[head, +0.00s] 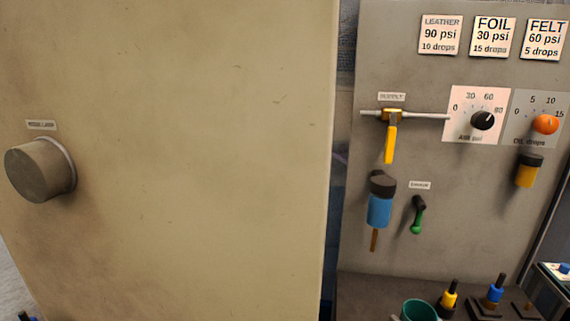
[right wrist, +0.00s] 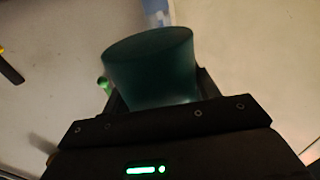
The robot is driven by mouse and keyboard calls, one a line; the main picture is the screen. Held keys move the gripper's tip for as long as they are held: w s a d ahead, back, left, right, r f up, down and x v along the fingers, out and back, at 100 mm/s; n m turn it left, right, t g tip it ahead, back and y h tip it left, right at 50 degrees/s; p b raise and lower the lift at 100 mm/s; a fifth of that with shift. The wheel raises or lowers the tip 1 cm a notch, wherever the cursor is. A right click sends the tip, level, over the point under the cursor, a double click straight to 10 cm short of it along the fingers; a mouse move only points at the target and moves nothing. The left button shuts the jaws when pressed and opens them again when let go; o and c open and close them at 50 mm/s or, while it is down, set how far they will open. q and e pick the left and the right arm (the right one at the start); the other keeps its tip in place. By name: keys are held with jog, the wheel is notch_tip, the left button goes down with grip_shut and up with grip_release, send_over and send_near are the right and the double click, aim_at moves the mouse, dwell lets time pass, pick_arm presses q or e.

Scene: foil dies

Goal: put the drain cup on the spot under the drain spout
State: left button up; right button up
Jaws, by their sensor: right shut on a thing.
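The teal drain cup (head: 420,311) shows at the bottom edge of the head view, cut off below. In the right wrist view the cup (right wrist: 150,68) stands between the fingers of my right gripper (right wrist: 160,92), which is shut on it. The drain spout (head: 374,240) is a thin brown tube under a blue bowl (head: 379,208) with a dark cap. In the head view the cup is below and to the right of the spout, apart from it. The spot under the spout cannot be made out. My left gripper is not in view.
A dark shelf (head: 365,289) runs below the panel. Yellow (head: 450,298) and blue (head: 495,290) tool-like pieces stand right of the cup. A green-tipped lever (head: 417,215) and a yellow valve handle (head: 390,145) stick out of the panel. A large beige cabinet (head: 190,150) fills the left.

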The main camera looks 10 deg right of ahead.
jog(key=s+a+r+n+g+y, duration=0.1)
jog(key=a+y, duration=0.1)
jog(key=a, duration=0.5)
jog(key=s+a+r+n+g+y, duration=0.1)
jog(key=a+r+n+y, duration=0.1)
jog(key=a, duration=0.4)
jog(key=w+r+m+t+h, duration=0.1)
jog(key=m+h, duration=0.1)
jog(key=h, duration=0.1)
jog(key=w+m+h, duration=0.1)
jog(key=m+h, duration=0.1)
jog(key=h, duration=0.1)
jog(key=r+m+t+h, duration=0.1)
jog(key=m+h, duration=0.1)
jog(key=h, duration=0.1)
jog(key=shift+w+a+r+t, duration=0.2)
jog(key=shift+w+r+t, duration=0.1)
jog(key=shift+w+r, duration=0.1)
